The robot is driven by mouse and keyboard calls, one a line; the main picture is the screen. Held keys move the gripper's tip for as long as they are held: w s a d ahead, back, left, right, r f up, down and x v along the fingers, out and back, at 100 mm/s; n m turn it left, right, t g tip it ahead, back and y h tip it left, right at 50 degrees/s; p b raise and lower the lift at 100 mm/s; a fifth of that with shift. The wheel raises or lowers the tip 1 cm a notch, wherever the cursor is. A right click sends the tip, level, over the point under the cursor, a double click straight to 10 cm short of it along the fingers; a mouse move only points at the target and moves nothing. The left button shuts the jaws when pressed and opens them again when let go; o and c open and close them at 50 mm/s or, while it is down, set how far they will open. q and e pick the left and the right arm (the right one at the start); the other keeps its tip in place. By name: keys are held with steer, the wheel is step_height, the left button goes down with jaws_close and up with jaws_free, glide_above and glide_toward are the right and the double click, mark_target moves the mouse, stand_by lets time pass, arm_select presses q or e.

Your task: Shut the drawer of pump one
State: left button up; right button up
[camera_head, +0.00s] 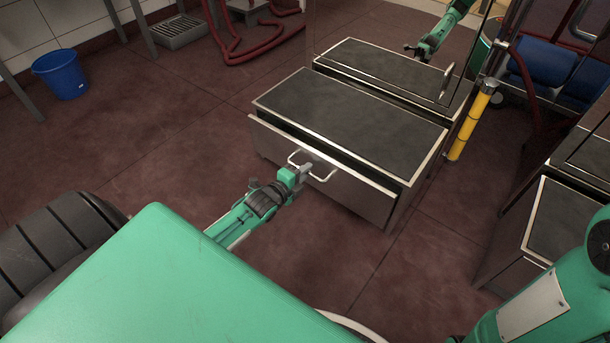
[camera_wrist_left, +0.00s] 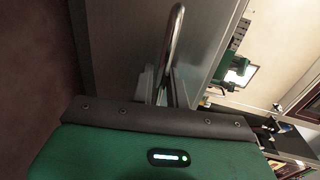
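The drawer (camera_head: 320,172) is a low steel front with a bar handle (camera_head: 319,165), on a steel unit with a dark top (camera_head: 350,120). It stands slightly out, with a dark gap behind its front's upper edge. My left gripper (camera_head: 304,171) is at the handle's left part, close to the drawer front. In the left wrist view the handle (camera_wrist_left: 174,45) rises from the steel face just beyond my wrist. The fingers are mostly hidden there, so I cannot tell whether they grip the handle or only touch it. My right gripper is out of view.
A shiny panel behind the unit mirrors its top and my green arm. A yellow cylinder (camera_head: 468,126) stands beside the unit's right corner. Another dark-topped steel unit (camera_head: 560,220) is at right. A blue bucket (camera_head: 61,74) is far left. The floor left of the drawer is clear.

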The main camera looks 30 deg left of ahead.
mark_target(314, 162)
arm_select(q)
steer(key=shift+w, duration=0.2)
jaws_close()
steer(key=shift+r+x, duration=0.2)
steer(key=shift+x, duration=0.9)
steer(key=shift+r+x, duration=0.2)
steer(key=shift+x, duration=0.85)
steer(key=shift+w, duration=0.1)
jaws_free()
steer(key=shift+w, duration=0.1)
steer(key=shift+r, duration=0.1)
